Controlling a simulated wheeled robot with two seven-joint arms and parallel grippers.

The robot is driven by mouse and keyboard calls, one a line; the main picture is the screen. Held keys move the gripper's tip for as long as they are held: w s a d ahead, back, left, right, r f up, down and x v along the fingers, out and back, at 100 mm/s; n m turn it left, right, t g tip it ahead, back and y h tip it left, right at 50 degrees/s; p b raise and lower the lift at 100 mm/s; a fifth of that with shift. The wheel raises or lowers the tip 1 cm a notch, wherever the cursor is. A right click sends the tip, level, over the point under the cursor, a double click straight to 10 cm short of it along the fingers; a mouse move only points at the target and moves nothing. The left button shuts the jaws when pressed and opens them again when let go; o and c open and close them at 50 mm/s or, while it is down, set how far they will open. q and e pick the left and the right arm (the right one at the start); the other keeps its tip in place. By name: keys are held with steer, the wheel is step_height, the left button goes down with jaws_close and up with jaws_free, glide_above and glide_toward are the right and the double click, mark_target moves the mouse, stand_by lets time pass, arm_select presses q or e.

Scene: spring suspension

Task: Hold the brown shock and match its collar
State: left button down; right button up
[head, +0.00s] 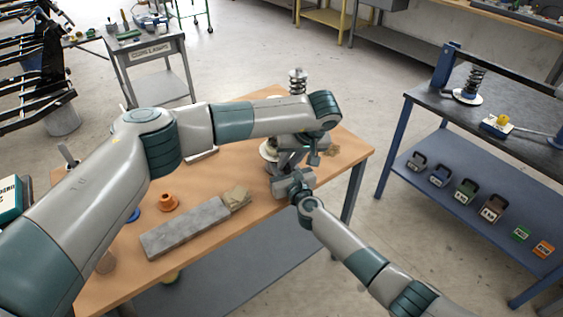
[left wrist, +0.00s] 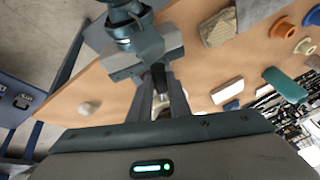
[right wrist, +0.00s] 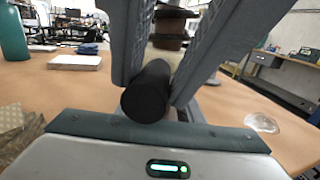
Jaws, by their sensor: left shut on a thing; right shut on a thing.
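A spring shock (head: 297,80) stands upright at the table's far side, its lower part hidden behind my left arm. My left gripper (head: 284,162) is shut on a dark piece (left wrist: 159,78) in the left wrist view, mostly hidden between the fingers. My right gripper (head: 291,183) is close in front of it, shut on a black cylinder (right wrist: 147,92). Behind that cylinder, brown ringed parts (right wrist: 171,26) show.
A long grey block (head: 185,230) and a tan block (head: 235,197) lie on the wooden table (head: 250,235). A dark bench (head: 475,115) at right carries another spring and has several coloured boxes on its lower shelf. A grey cart (head: 150,60) stands behind.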

arm_select(q)
steer(key=shift+w+d+n, duration=0.25)
steer(key=shift+d+n, duration=0.35)
steer(key=shift+n, duration=0.1)
steer(key=c, duration=1.6)
jaws_free()
steer(key=shift+c, duration=0.2)
steer(key=shift+r, duration=0.1)
steer(key=v, duration=1.1)
steer(key=shift+d+r, duration=0.35)
